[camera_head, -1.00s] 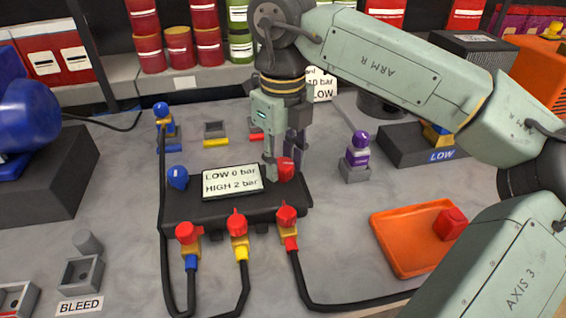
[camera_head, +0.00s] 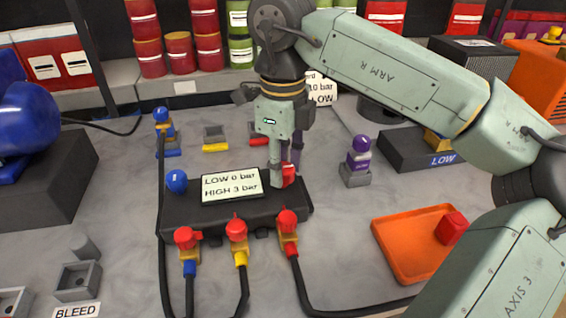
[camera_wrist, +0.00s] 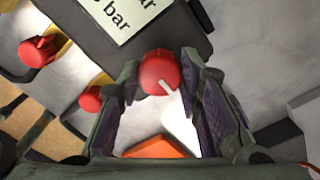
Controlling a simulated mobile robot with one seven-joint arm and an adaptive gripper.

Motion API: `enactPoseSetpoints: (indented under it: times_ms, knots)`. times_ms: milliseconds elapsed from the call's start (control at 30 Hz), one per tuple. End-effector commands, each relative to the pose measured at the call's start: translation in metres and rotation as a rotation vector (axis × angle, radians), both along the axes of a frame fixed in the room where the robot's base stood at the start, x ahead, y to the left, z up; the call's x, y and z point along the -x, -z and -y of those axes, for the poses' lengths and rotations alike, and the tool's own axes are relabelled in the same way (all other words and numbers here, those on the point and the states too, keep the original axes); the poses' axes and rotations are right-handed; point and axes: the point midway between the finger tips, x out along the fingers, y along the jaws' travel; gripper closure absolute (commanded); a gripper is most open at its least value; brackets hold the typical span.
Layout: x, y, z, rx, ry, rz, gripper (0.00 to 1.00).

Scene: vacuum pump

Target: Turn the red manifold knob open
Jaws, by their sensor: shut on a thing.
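The red manifold knob (camera_head: 289,173) sits at the right end of the black manifold (camera_head: 240,216), partly hidden by a finger in the head view. In the wrist view the knob (camera_wrist: 158,70) is round with a white pointer mark and lies between my two fingertips. My gripper (camera_head: 282,176) points down and is shut on the knob. The manifold display (camera_head: 232,186) reads LOW 0 bar, HIGH 3 bar. A blue knob (camera_head: 177,181) is at the manifold's left end.
Several hoses with red-topped fittings (camera_head: 237,232) run from the manifold's front. An orange tray (camera_head: 391,254) holding a red block (camera_head: 451,228) lies to the right. A purple-topped fitting (camera_head: 358,158) stands behind the tray. A BLEED label (camera_head: 77,311) is at lower left.

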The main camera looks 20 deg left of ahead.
Motion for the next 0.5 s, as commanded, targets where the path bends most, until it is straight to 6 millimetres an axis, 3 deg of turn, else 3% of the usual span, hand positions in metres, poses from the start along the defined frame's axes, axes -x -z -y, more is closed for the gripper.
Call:
enactPoseSetpoints:
  times_ms: [167,200,500]
  knots:
    - [0.0000,-0.0004,-0.0001,-0.001,0.000,0.000,0.96]
    - [0.0000,-0.0004,-0.0001,-0.001,0.000,0.000,0.65]
    - [0.0000,-0.0001,0.0000,0.000,0.001,0.000,0.47]
